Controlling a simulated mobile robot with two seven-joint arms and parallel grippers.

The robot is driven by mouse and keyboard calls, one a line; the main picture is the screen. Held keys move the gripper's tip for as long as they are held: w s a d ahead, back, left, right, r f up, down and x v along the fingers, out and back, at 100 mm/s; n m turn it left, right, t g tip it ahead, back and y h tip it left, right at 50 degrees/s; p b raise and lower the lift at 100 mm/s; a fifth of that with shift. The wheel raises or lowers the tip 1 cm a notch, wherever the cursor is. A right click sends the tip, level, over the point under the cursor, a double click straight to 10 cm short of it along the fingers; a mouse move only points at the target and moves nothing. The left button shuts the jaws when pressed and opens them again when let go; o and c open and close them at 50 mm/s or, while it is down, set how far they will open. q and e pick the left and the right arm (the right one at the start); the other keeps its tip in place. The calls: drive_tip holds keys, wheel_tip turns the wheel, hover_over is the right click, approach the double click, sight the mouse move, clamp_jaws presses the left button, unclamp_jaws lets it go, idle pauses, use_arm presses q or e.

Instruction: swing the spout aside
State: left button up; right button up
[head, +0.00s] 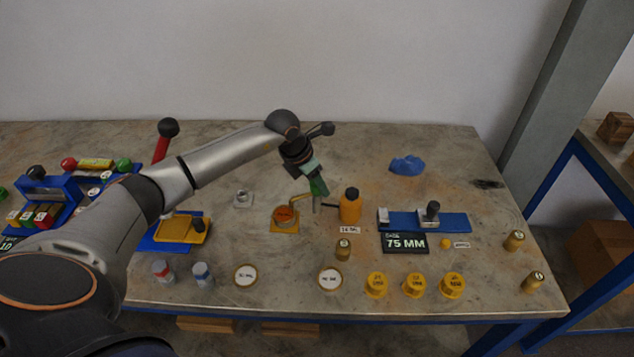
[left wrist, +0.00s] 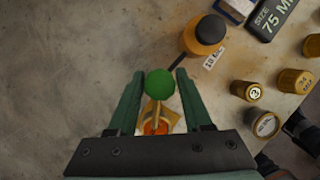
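The spout is a tan pipe (left wrist: 156,111) that rises from a round orange-topped vessel and ends in a green ball (left wrist: 160,83). In the head view the vessel (head: 285,215) stands on a yellow plate, and its pipe (head: 300,197) bends right toward my gripper. My left gripper (head: 317,199) points down just right of the vessel. In the left wrist view its green fingers (left wrist: 159,74) are spread, with the ball between them and a gap seen on each side. The ball is hidden by the fingers in the head view. My right gripper is not seen.
An orange bottle with a black cap (head: 350,208) stands close to the right of my left gripper. A blue fixture (head: 450,222) is further right. Yellow caps (head: 414,286) and white discs (head: 330,279) line the front edge. The table behind the vessel is mostly clear.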

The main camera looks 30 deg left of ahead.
use_arm(q)
clamp_jaws()
idle(1.0)
